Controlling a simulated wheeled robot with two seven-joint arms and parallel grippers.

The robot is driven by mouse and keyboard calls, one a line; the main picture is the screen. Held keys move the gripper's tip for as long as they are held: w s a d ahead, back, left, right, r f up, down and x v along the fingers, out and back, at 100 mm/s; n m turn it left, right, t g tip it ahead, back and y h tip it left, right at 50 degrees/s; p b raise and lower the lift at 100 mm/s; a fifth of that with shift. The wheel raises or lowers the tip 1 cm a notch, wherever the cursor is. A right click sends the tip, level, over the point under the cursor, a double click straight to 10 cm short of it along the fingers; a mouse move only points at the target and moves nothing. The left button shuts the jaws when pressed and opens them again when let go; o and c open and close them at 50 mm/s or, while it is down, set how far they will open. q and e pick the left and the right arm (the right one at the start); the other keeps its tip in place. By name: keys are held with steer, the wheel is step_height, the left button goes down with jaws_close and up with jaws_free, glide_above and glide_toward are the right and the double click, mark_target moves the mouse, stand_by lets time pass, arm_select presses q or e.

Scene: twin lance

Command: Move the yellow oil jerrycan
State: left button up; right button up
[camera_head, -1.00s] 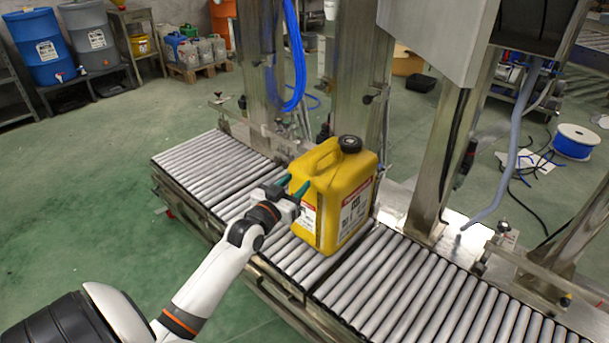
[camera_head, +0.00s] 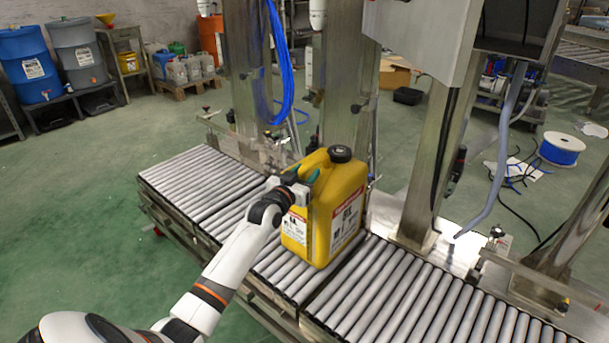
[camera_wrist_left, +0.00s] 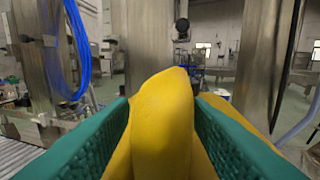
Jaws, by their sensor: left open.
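The yellow oil jerrycan (camera_head: 322,208) stands upright on the roller conveyor (camera_head: 390,280), with a black cap on top and white-and-red labels on its sides. My left gripper (camera_head: 306,176) is at the jerrycan's upper left, by its handle. In the left wrist view the yellow handle (camera_wrist_left: 162,110) lies between the two green finger pads, with the gripper (camera_wrist_left: 160,115) open around it. I cannot tell whether either pad touches it. The fingertips are partly hidden by the handle in the head view. My right gripper is not in view.
Steel posts (camera_head: 432,160) and a grey box (camera_head: 425,35) of the filling machine stand behind the conveyor. Rollers are free on both sides of the jerrycan. Blue hoses (camera_head: 282,70) hang behind. Blue and grey barrels (camera_head: 28,62) stand far left, with open green floor before them.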

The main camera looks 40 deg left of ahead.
arm_select(q)
jaws_close()
stand_by(1.4)
